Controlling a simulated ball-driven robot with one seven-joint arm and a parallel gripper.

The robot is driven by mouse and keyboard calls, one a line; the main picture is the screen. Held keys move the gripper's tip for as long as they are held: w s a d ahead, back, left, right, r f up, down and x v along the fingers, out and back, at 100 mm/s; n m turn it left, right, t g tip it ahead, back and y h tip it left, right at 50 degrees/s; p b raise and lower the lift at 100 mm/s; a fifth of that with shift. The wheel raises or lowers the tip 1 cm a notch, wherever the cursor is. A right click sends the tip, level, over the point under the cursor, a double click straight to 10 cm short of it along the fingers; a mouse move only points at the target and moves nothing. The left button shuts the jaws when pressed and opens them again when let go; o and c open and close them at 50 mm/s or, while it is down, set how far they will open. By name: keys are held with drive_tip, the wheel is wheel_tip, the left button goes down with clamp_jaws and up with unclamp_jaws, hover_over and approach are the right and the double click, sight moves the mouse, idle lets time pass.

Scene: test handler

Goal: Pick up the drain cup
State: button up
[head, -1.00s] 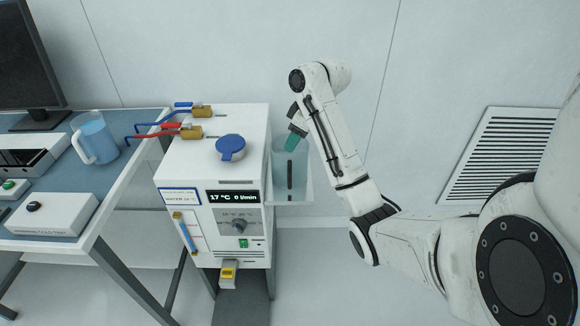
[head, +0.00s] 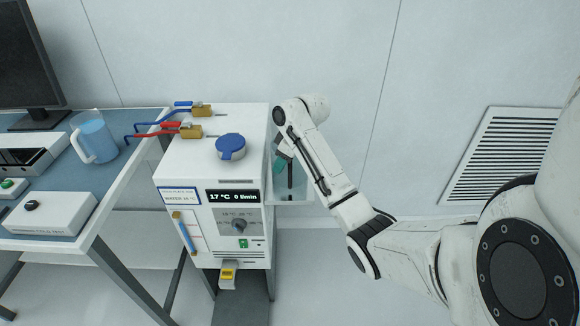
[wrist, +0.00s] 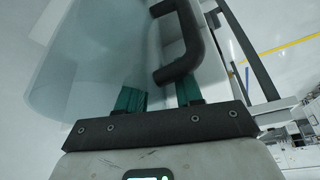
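The drain cup (head: 299,184) is a clear, pale-blue vessel with a black handle (head: 290,182), at the right side of the white chiller. In the wrist view its translucent wall (wrist: 90,55) fills the left, and the black looped handle (wrist: 197,38) stands large in front of my gripper. My gripper (head: 280,165) has green fingers and points down at the handle. In the wrist view the fingers of my gripper (wrist: 160,95) are apart, with the handle's near end close to the gap. Whether they touch the handle cannot be told.
The white chiller (head: 190,150) stands immediately left of the cup, with a blue cap (head: 230,147) and valves with red and blue levers on top. A bench (head: 130,165) at the left holds a blue jug (head: 95,138) and devices. The wall is close behind.

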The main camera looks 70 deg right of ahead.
clamp_jaws()
idle(1.4)
